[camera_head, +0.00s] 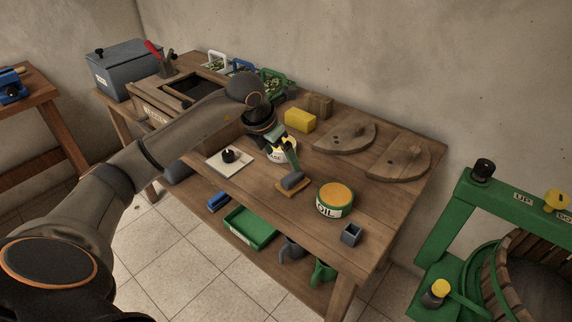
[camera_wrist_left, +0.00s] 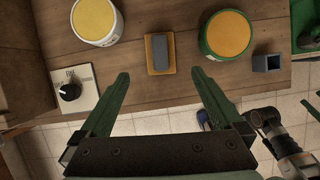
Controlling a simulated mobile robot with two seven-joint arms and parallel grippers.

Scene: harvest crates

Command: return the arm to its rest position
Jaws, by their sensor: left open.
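My left arm (camera_head: 195,122) reaches in from the left over the wooden workbench (camera_head: 255,203). Its gripper (camera_head: 284,142) is above the bench, in front of a white tin (camera_head: 289,154) that it partly hides. In the left wrist view the two green fingers of the left gripper (camera_wrist_left: 161,76) stand wide apart with nothing between them. Beyond the fingertips a grey block (camera_wrist_left: 161,52) lies on a yellow-brown pad, apart from the gripper.
A green press (camera_head: 443,222) stands right. A green tray (camera_head: 251,228) sits on the lower shelf.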

